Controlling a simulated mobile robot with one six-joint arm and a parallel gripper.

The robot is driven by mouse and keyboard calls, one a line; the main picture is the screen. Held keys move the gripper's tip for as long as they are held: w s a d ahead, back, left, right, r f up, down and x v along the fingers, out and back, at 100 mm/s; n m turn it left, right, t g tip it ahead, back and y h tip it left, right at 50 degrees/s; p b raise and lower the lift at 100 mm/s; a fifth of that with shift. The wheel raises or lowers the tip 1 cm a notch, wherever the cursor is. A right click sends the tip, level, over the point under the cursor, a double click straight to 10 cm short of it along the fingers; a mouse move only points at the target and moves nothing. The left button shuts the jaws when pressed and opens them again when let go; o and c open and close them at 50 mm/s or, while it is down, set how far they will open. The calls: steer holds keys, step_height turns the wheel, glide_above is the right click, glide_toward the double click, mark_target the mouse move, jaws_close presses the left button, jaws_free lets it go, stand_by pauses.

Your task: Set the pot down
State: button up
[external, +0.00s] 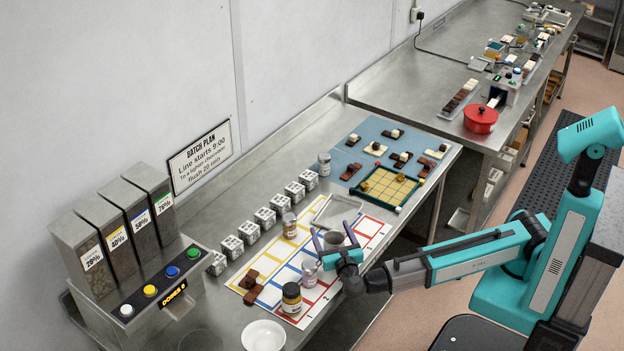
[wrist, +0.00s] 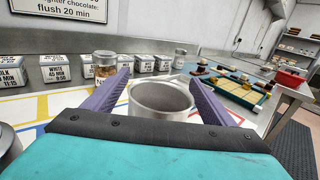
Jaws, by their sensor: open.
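A grey metal pot (wrist: 160,98), open at the top, stands upright between my fingers in the wrist view. In the external view the pot (external: 334,239) is on or just over the right side of the colour-outlined sheet (external: 368,226); the contact below it is hidden. My gripper (external: 333,238) is open, with one purple finger on each side of the pot. In the wrist view the fingers of my gripper (wrist: 160,80) flank the pot, with a gap seeming to show at its rim. The pot's lower part is hidden by my gripper body.
Jars stand close by on the sheet: one behind (external: 290,226), one left (external: 309,271) and a dark one (external: 291,298). White labelled cubes (external: 265,217) line the wall side. A red lidded pot (external: 481,119) stands farther off.

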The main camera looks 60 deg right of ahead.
stand_by(0.3)
steer(key=c, duration=1.3)
steer(key=shift+c, duration=0.2)
steer(key=shift+r, duration=0.15)
steer(key=s+d+r+b, duration=0.3)
steer(key=s+b, duration=0.1)
steer(key=s, duration=0.3)
steer(key=shift+s+d+r, duration=0.25)
steer(key=shift+s+r, duration=0.1)
steer(key=b, duration=0.3)
steer(key=shift+s+d, duration=0.15)
steer(key=shift+s, duration=0.15)
steer(key=s+b, duration=0.1)
steer(key=b, duration=0.2)
steer(key=d+b, duration=0.1)
steer(key=b, duration=0.2)
steer(key=shift+s+b, duration=0.35)
steer(key=shift+s, duration=0.05)
